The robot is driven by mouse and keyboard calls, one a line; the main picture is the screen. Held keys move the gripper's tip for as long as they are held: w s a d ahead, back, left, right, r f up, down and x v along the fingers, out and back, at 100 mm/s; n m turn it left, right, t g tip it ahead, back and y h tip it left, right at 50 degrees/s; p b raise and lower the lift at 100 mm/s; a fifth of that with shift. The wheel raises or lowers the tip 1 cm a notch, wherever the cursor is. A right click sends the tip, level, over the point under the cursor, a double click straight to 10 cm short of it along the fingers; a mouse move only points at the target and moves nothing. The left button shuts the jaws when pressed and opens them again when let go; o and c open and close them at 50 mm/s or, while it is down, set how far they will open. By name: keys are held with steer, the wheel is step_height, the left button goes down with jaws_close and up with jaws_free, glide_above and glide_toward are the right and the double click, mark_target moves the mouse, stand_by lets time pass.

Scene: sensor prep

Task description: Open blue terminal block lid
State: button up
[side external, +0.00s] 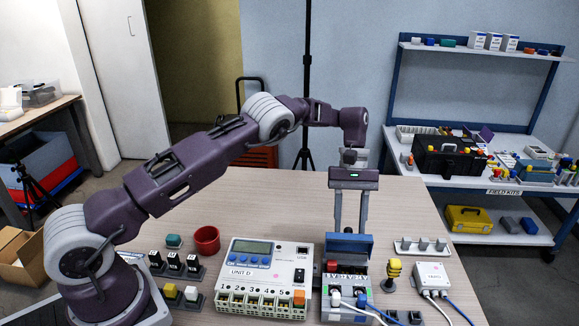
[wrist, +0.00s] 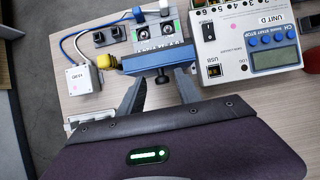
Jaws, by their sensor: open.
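The terminal block (side external: 346,290) stands on the table right of UNIT D, with white and blue plugs and cables at its front. Its blue lid (side external: 348,247) stands raised at the back of the block, and the terminals in front of it are exposed. In the wrist view the lid (wrist: 155,64) shows as a blue bar with a dark knob or latch at its middle. My gripper (side external: 349,230) points down at the lid's upper edge, fingers apart. In the wrist view the fingertips of my gripper (wrist: 160,80) are at the lid's near side; contact is unclear.
UNIT D (side external: 262,278) stands close left of the block. A white sensor box (side external: 432,276) with cables lies to the right, beside a yellow-topped piece (side external: 393,270). A red cup (side external: 206,240) and small switches are at left. The table behind the lid is largely clear.

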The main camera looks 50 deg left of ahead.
mark_target(350, 237)
steer(key=shift+s+d+r+t+y, duration=0.2)
steer(key=shift+s+d+t+y, duration=0.3)
steer(key=shift+s+t+y, duration=0.1)
steer(key=shift+s+d+r+t+y, duration=0.15)
steer(key=shift+s+d+t+y, duration=0.35)
steer(key=shift+t+y, duration=0.1)
steer(key=shift+s+d+r+t+y, duration=0.4)
steer(key=shift+r+t+y, duration=0.1)
steer(key=shift+t+y, duration=0.25)
step_height(350, 237, up, 7)
steer(key=shift+a+f, duration=0.15)
steer(key=shift+f, duration=0.05)
steer(key=s+a+r+m+t+h, duration=0.1)
steer(key=s+a+r+m, duration=0.1)
steer(key=s+r, duration=0.5)
steer(key=s+a+r+m+t+h, duration=0.1)
steer(key=s+r+m, duration=0.1)
steer(key=s+r, duration=0.6)
steer(key=shift+s+a+m, duration=0.3)
steer(key=shift+s+a, duration=0.1)
steer(key=shift+s, duration=0.35)
steer(key=shift+t, duration=0.25)
